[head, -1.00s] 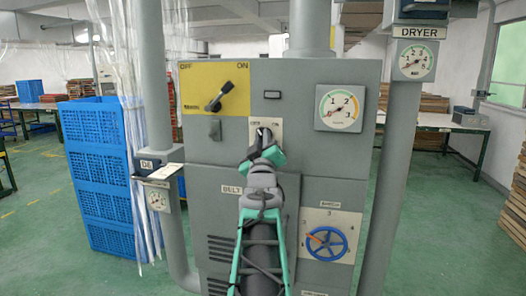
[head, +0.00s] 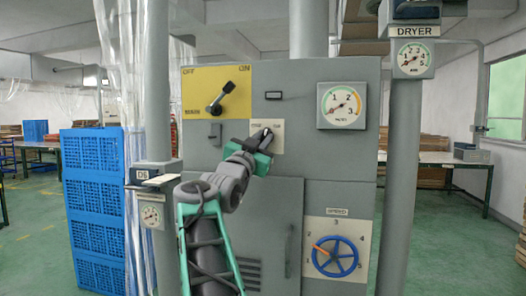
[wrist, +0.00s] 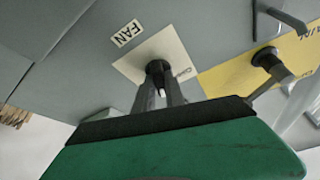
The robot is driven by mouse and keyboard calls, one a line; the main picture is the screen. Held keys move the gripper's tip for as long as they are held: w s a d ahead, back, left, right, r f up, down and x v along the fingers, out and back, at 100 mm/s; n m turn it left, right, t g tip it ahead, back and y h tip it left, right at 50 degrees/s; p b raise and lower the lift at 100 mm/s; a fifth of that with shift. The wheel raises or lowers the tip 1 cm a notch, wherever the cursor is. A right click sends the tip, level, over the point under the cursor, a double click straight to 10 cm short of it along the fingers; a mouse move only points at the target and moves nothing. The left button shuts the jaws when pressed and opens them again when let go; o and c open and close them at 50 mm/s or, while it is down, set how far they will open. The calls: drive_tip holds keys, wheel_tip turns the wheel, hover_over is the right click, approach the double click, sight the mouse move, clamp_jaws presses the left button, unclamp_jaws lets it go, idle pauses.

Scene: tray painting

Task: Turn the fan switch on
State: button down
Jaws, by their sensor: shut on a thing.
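The fan switch is a small dark knob (wrist: 157,67) on a pale square plate (wrist: 183,58), beside the FAN label (wrist: 127,34) in the wrist view. In the head view its plate (head: 279,136) is in the middle of the grey cabinet, below the yellow panel's right corner. My gripper (wrist: 161,90) is shut on the knob, its two fingers close around it. In the head view my gripper (head: 263,141) reaches up from the lower left and hides part of the plate. The print on the plate is too small to read.
Above left is a black lever (head: 221,98) on a yellow OFF/ON panel (head: 197,82), tilted up and right. A gauge (head: 341,105) and a blue handwheel (head: 335,257) are at right. Pipes flank the cabinet; blue crates (head: 95,185) stand left.

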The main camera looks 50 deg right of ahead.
drive_tip(key=m+g, duration=0.1)
drive_tip(key=m, duration=0.2)
drive_tip(key=m+g, duration=0.2)
drive_tip(key=m, duration=0.1)
drive_tip(key=shift+w+r+m+b, duration=0.1)
drive_tip(key=shift+m+b, duration=0.2)
drive_tip(key=shift+m, duration=0.3)
drive_tip(key=c, duration=1.4)
unclamp_jaws()
drive_tip(key=shift+y, duration=0.3)
drive_tip(key=shift+a, duration=0.1)
drive_tip(key=b+v, duration=0.1)
drive_tip(key=v, duration=0.6)
drive_tip(key=shift+a, duration=0.3)
